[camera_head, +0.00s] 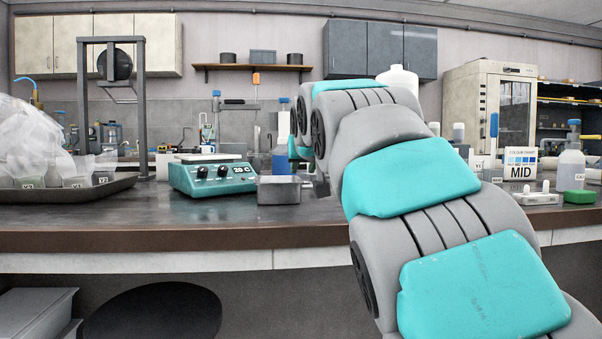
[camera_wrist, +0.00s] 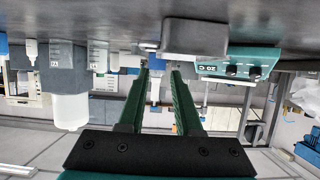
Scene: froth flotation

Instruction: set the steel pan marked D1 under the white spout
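A small steel pan (camera_head: 279,191) sits on the bench top, just right of the teal hotplate; no D1 mark is readable on it. It also shows in the upside-down wrist view (camera_wrist: 195,37), beyond my fingertips and a little to the right of them. My gripper (camera_wrist: 160,70) is open, its two green fingers apart with nothing between them. In the head view my arm hides most of the gripper, which is just right of the pan. I cannot make out the white spout in either view.
The teal hotplate (camera_head: 212,176) reads 20 C. A dark tray (camera_head: 70,195) with bagged cups lies at the left. A white bottle (camera_wrist: 70,110) and grey block (camera_wrist: 65,68) show in the wrist view.

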